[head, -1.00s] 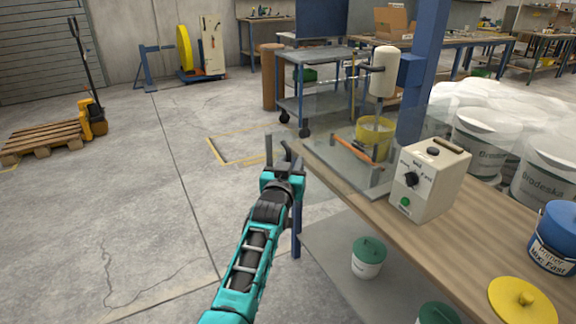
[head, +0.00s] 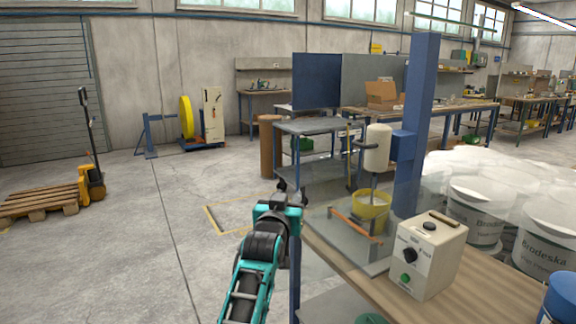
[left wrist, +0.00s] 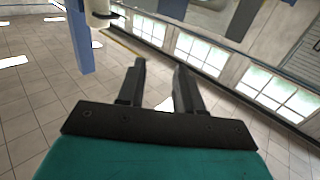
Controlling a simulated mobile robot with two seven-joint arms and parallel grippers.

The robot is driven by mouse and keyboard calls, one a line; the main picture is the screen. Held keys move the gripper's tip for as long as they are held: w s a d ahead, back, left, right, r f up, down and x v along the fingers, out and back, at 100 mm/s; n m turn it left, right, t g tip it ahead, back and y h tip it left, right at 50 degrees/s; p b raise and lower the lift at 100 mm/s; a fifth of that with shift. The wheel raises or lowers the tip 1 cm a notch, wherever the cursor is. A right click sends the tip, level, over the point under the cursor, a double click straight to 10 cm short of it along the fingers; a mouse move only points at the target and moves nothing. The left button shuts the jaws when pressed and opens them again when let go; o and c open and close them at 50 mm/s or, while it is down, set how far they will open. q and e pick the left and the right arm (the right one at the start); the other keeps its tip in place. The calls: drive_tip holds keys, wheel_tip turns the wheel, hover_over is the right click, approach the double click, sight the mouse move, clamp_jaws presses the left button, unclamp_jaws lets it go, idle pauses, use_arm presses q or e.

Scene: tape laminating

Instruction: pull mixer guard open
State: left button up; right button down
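The mixer (head: 376,150) has a white motor head on a blue post, with its shaft going down into a yellow bucket (head: 372,205). A clear, hard-to-see guard surrounds the bucket. An orange bar, apparently the guard's handle (head: 352,223), runs across its front. My left gripper (head: 288,189) is to the left of the guard, beyond the bench's left edge and apart from the handle. The left wrist view shows its two fingers (left wrist: 160,75) apart with nothing between them. My right gripper is in neither view.
A beige control box (head: 428,255) with a black knob and green button stands on the wooden bench (head: 385,298) right of the mixer. White buckets (head: 478,222) are behind it. A grey cart (head: 310,128) stands behind.

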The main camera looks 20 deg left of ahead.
use_arm(q)
wheel_tip(320, 180, up, 8)
idle(0.4)
